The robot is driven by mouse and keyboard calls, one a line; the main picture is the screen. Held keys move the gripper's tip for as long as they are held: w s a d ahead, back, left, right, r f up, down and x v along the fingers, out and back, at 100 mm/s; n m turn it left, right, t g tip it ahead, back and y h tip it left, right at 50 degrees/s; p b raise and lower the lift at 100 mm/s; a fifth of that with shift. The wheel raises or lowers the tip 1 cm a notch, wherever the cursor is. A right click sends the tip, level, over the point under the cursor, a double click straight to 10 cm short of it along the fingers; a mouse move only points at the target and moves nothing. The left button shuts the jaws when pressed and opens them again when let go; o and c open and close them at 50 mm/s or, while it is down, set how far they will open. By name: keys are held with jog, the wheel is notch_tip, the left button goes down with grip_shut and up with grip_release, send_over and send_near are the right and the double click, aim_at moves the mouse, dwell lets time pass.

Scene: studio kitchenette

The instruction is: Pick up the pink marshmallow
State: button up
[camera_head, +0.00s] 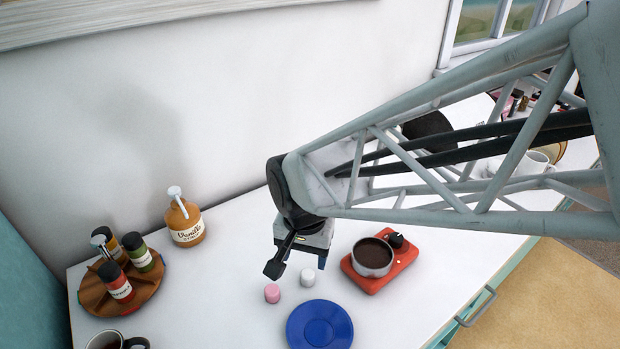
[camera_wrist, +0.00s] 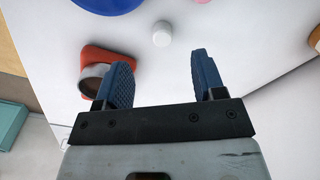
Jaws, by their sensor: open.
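The pink marshmallow (camera_head: 272,293) stands on the white counter, left of a white marshmallow (camera_head: 307,277). In the wrist view only a sliver of the pink marshmallow (camera_wrist: 202,1) shows at the top edge. The white marshmallow (camera_wrist: 161,34) lies beyond my fingertips there. My gripper (camera_head: 276,268) is above the counter, near the marshmallows, and touches neither. In the wrist view my gripper (camera_wrist: 160,72) has its two blue fingers wide apart with nothing between them.
A blue plate (camera_head: 320,325) lies in front of the marshmallows. A red burner (camera_head: 398,270) with a pot of dark liquid (camera_head: 373,256) is to the right. A wooden spice tray (camera_head: 143,291), syrup bottle (camera_head: 185,219) and dark-filled mug (camera_head: 106,340) are left. The counter between is clear.

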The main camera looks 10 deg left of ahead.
send_over(272, 289)
notch_tip(272, 289, down, 3)
jog(key=shift+w, duration=0.1)
jog(key=shift+f, duration=1.3)
jog(key=shift+f, duration=2.6)
jog(key=c, duration=1)
